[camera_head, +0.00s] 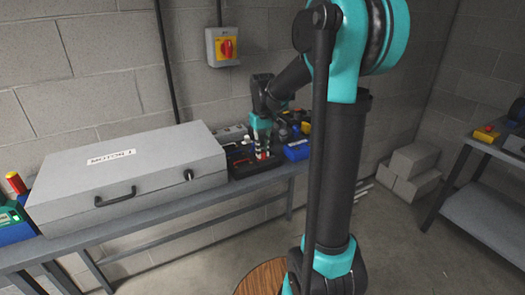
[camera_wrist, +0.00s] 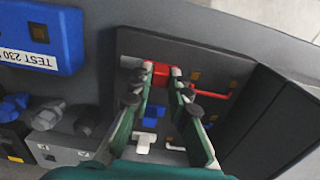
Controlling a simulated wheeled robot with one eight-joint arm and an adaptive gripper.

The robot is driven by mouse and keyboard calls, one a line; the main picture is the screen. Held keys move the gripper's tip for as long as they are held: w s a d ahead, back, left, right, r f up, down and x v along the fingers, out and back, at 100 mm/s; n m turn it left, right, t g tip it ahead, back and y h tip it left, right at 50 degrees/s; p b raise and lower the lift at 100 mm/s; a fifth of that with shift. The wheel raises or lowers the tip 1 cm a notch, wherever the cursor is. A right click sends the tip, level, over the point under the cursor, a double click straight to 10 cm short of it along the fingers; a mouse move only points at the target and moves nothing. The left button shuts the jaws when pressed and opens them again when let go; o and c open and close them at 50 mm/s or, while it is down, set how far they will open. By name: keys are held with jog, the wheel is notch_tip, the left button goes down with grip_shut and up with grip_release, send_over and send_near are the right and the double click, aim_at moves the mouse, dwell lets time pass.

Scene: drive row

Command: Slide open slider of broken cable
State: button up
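A dark terminal box (camera_wrist: 205,57) lies in the wrist view, with a red block (camera_wrist: 161,72), red bars, a blue block (camera_wrist: 153,115) and a white block (camera_wrist: 144,143). I cannot tell which part is the broken cable's slider. My gripper (camera_wrist: 162,70) has its two green fingers on either side of the red block, with a gap between them. The red block fills the gap between the tips, but whether they press on it is unclear. In the head view, my gripper (camera_head: 262,152) points down over the bench beside the grey case; the details there are too small.
A grey case (camera_head: 130,170) sits on the bench (camera_head: 120,232). A blue box (camera_head: 297,150) stands right of my gripper; a blue box labelled TEST 230 (camera_wrist: 42,35) shows in the wrist view. A red-yellow switch (camera_head: 224,46) is on the wall. A second table (camera_head: 485,145) stands at right.

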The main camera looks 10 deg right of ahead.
aim_at(268, 158)
grip_shut()
jog(key=shift+w+d, duration=0.2)
jog(key=shift+d, duration=0.4)
jog(key=shift+w+d, duration=0.2)
jog(key=shift+d, duration=0.35)
jog(key=o, duration=0.6)
grip_release()
notch_tip(268, 158, up, 12)
jog(key=shift+r, duration=0.1)
